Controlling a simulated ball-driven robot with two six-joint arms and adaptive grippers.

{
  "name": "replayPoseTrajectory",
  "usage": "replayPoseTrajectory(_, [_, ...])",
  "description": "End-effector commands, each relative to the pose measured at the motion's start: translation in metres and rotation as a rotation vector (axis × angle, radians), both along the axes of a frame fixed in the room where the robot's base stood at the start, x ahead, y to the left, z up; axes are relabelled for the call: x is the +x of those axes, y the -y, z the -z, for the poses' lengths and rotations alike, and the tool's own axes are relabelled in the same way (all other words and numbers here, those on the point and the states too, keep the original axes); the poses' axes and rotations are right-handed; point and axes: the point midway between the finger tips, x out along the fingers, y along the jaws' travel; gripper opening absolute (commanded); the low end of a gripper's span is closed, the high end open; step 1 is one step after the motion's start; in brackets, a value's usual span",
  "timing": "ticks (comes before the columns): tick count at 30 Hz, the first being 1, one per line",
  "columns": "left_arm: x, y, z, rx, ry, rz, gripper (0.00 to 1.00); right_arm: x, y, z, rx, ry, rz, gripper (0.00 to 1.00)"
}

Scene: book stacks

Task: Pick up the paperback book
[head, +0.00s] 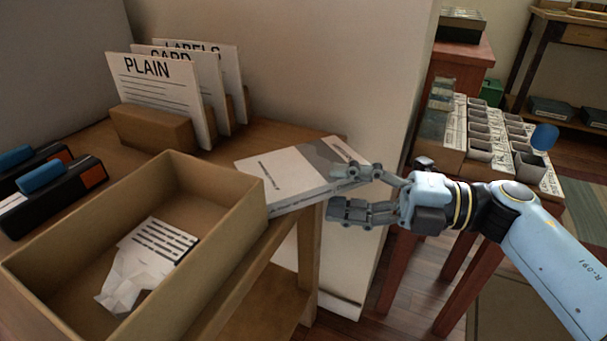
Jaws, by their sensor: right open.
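The paperback book (285,177) has a white and grey cover and lies flat at the right end of the wooden table (265,131), its right part reaching to the table's edge. My right gripper (338,190) comes in from the right with its fingers apart. One finger overlaps the book's right edge in the view and the other is lower, in front of the table's edge. I cannot tell whether the fingers touch the book. My left gripper is not in view.
An open wooden box (215,230) holding crumpled printed paper (150,258) stands left of the book. Cards in wooden holders (155,128) stand behind it. Dark tools (48,188) lie at the far left. A wall (320,70) rises close behind the book.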

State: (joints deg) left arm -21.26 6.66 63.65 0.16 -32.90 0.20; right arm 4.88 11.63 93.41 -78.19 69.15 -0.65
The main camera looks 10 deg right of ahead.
Motion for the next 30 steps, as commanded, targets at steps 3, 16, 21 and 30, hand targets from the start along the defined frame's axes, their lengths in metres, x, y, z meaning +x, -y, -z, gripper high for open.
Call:
replayPoseTrajectory(3, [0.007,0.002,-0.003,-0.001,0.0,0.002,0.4,0.006,-0.016,0.001,0.003,0.0,0.0,0.52])
replayPoseTrajectory(16, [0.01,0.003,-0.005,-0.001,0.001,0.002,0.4,0.008,-0.022,0.0,0.0,-0.001,0.0,0.36])
replayPoseTrajectory(21, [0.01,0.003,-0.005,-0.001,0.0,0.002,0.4,0.008,-0.022,0.001,0.0,-0.001,0.0,0.14])
replayPoseTrajectory(30, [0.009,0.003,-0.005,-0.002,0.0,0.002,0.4,0.008,-0.021,0.001,0.0,-0.001,0.0,0.0])
